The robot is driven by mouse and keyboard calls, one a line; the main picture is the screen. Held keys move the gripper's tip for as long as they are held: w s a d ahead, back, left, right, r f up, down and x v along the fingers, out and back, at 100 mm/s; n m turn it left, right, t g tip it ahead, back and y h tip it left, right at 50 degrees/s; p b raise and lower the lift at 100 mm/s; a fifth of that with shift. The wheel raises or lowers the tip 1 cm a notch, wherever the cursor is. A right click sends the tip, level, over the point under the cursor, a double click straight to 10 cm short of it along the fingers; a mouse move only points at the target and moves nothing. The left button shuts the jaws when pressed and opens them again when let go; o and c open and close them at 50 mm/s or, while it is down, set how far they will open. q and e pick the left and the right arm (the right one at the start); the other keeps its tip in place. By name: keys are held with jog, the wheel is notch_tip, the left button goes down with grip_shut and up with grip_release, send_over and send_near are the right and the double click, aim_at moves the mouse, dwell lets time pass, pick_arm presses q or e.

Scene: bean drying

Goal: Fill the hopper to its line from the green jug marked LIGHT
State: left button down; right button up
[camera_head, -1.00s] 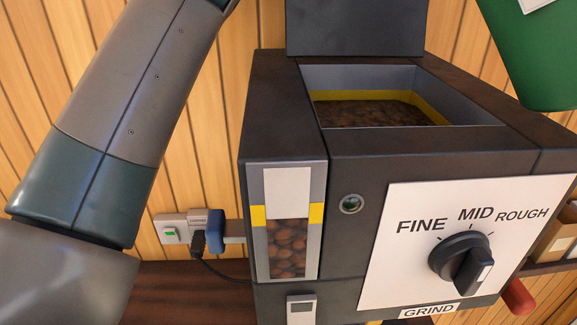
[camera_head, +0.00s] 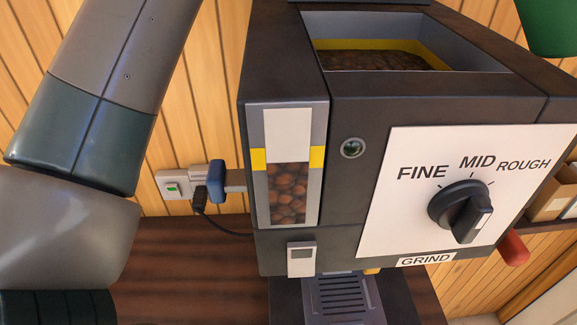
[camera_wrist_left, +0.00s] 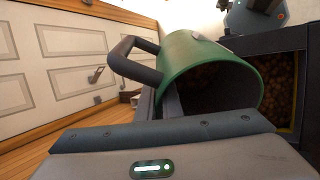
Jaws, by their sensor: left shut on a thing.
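The green jug (camera_head: 552,22) shows only in part at the top right of the head view. In the left wrist view the jug (camera_wrist_left: 205,60) is tipped, its dark mouth towards the hopper (camera_wrist_left: 285,75); its dark handle is on the left. My left gripper (camera_wrist_left: 172,105) is shut on the jug; the exact grip is unclear. No LIGHT lettering is readable. The grinder's hopper (camera_head: 480,57) holds brown beans (camera_head: 385,61), with a yellow band showing above them. In the front window, the beans (camera_head: 288,190) reach up between the two yellow marks. My right gripper is in neither view.
The grind dial (camera_head: 462,210) is on the grinder's front, with a red handle (camera_head: 514,248) at lower right. The dark wooden counter (camera_head: 185,265) is clear at left.

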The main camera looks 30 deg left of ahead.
pick_arm(q)
jog(key=shift+r, duration=0.1)
jog(key=shift+a+r+y, duration=0.15)
jog(key=shift+r+y, duration=0.1)
jog(key=shift+y, duration=1.25)
jog(key=shift+w+a, duration=0.1)
jog(key=shift+a, duration=0.15)
jog(key=shift+a+f+y, duration=0.15)
jog(key=shift+f+y, duration=0.25)
jog(key=shift+y, duration=0.35)
jog(key=shift+a+f+y, duration=0.15)
jog(key=shift+f+y, duration=0.2)
jog(key=shift+y, duration=0.4)
jog(key=shift+f+t, duration=0.1)
jog(key=shift+t, duration=0.2)
